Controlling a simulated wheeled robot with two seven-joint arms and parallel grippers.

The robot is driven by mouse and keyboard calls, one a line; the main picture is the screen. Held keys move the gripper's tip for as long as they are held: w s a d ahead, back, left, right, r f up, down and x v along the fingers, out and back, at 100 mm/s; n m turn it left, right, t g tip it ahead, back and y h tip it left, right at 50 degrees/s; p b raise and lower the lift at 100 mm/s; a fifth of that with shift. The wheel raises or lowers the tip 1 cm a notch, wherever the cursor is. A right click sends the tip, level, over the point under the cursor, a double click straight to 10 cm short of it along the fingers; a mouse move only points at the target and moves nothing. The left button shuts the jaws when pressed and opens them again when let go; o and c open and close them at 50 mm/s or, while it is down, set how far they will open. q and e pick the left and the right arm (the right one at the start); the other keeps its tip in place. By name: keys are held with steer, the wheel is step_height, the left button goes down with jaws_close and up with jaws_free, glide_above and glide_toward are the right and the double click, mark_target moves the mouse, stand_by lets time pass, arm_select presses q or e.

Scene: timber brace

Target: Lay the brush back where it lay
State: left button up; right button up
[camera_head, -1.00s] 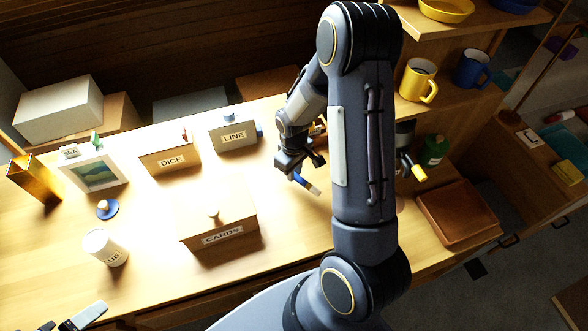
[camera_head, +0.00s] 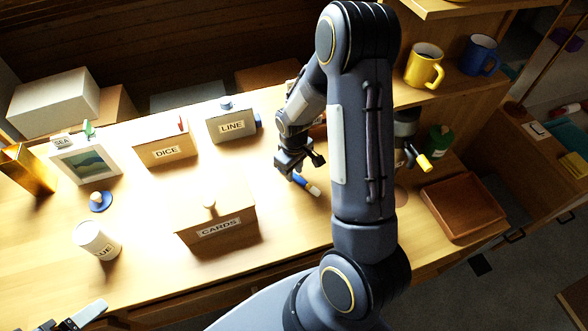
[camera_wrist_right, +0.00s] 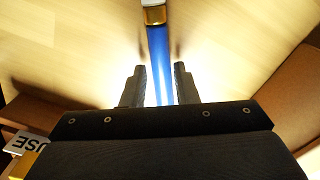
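The brush (camera_head: 306,185) has a blue handle, a metal ferrule and a pale tip. In the right wrist view the brush (camera_wrist_right: 158,48) runs up from between the two fingers of the gripper (camera_wrist_right: 160,84), over bare wood. Whether it touches the tabletop, I cannot tell. My left gripper (camera_head: 75,318) is only partly in view at the bottom left, away from the brush, and its opening is unclear.
Boxes labelled DICE (camera_head: 166,152), LINE (camera_head: 231,127) and CARDS (camera_head: 218,229) stand left of the brush on the wooden table (camera_head: 270,268). A white labelled cup (camera_head: 97,241) and a picture frame (camera_head: 87,167) are further left. A brown tray (camera_head: 464,206) lies right of my arm.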

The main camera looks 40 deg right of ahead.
steer(key=o, duration=0.3)
steer(key=shift+o, duration=0.2)
step_height(320, 180, up, 8)
steer(key=shift+f, duration=0.1)
steer(key=s+a+r+m+t+y, duration=0.2)
steer(key=s+a+r, duration=0.4)
steer(key=s+r, duration=0.2)
steer(key=s+a+r+m+t+y, duration=0.1)
steer(key=s+a+r+m+t, duration=0.1)
steer(key=s+a+r, duration=0.4)
steer(key=s+r+t, duration=0.1)
steer(key=s, duration=0.2)
steer(key=shift+s+r+t+y, duration=0.3)
steer(key=shift+r+y, duration=0.1)
